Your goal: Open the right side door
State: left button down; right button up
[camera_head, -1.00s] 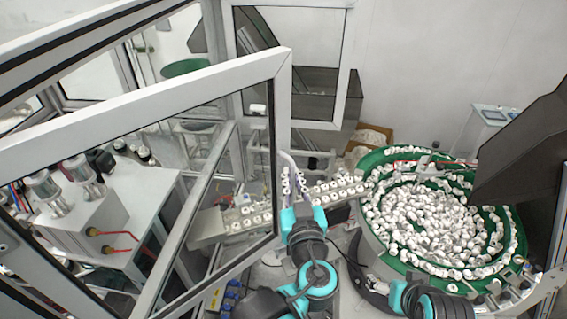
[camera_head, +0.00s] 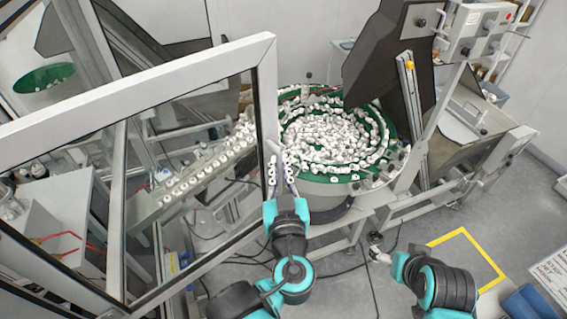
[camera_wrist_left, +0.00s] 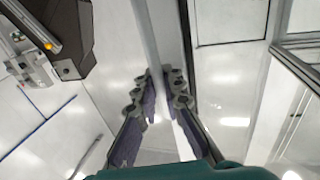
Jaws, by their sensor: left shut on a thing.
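The right side door (camera_head: 265,90) is a glazed panel in a light grey metal frame. It stands swung out across the left half of the head view, with its free edge upright near the middle. My left gripper (camera_head: 277,160) is at the lower part of that edge, shut on the door frame. In the left wrist view the fingers (camera_wrist_left: 160,82) lie on both sides of the frame bar (camera_wrist_left: 152,40). My right gripper (camera_head: 377,250) hangs low over the floor, away from the door; its finger gap is too small to judge.
A green bowl feeder (camera_head: 393,128) full of white caps stands behind the door edge. A cap track (camera_head: 205,165) shows through the glass. A dark hopper (camera_head: 385,60) on a metal frame stands right of the bowl. Open floor (camera_head: 400,290) with a yellow outline (camera_head: 480,243) lies at the right.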

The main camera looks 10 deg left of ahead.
pick_arm(q)
jog(key=shift+s+d+r, duration=0.15)
jog(key=shift+d, duration=0.05)
pick_arm(e)
jog(key=shift+s+d, duration=0.2)
jog(key=shift+s, duration=0.1)
pick_arm(q)
jog(key=c, duration=1.9)
grip_release()
jog(key=shift+s, duration=0.1)
pick_arm(e)
jog(key=shift+s, duration=0.1)
pick_arm(q)
jog(key=shift+d, duration=0.1)
jog(key=v, duration=0.7)
jog(key=shift+s, duration=0.25)
